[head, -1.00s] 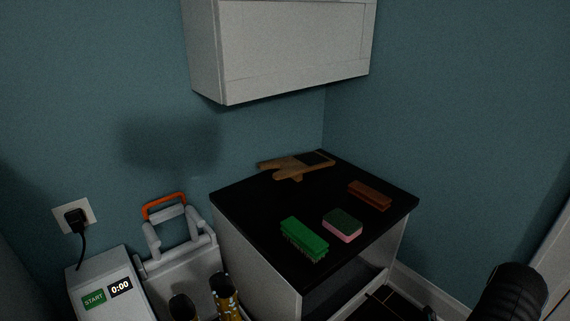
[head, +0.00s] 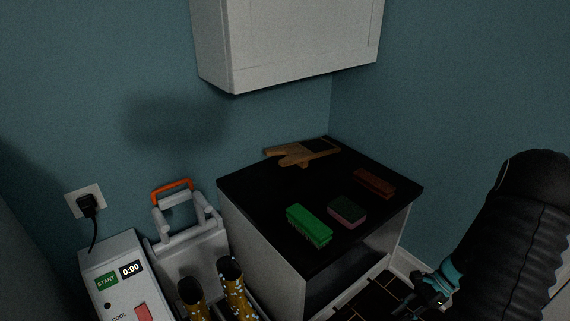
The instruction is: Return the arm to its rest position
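My arm, in a ribbed black sleeve, rises at the right edge of the head view. My gripper (head: 428,293) shows low at the right, dark with teal parts, beside the arm and in front of the cabinet's lower right. It is small and dim, and I cannot make out its fingers or whether it is open or shut. I see nothing clearly held in it.
A black-topped cabinet (head: 245,199) carries a green brush (head: 309,226), a sponge (head: 346,212), a brown brush (head: 374,183) and a wooden item (head: 300,152). A wall cupboard (head: 290,45) hangs above. Boots (head: 232,280) and a START-button machine (head: 112,275) stand left.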

